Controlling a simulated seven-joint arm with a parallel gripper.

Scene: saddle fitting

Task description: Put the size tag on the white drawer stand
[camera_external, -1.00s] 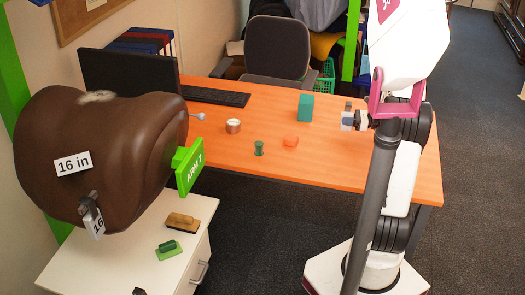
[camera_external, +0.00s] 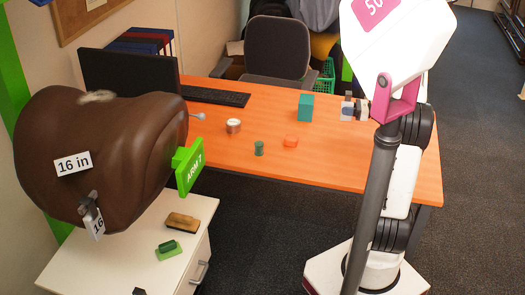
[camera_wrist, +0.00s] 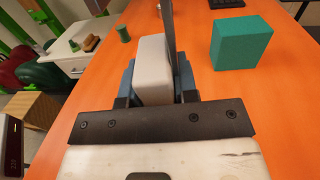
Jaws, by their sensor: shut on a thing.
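A white size tag marked "16" (camera_external: 94,222) hangs from a metal fitting low on the brown saddle (camera_external: 120,150) in the external view. A "16 in" label (camera_external: 73,163) is on the saddle's side. The white drawer stand (camera_external: 75,265) is below the saddle at lower left, and shows at upper left of the wrist view (camera_wrist: 72,52). My gripper (camera_external: 350,107) is over the right side of the orange desk, far from the saddle. In the wrist view it is shut on a pale grey block (camera_wrist: 153,72) with a thin dark upright strip beside it.
A brush (camera_external: 182,221) and a green block (camera_external: 168,248) lie on the stand.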

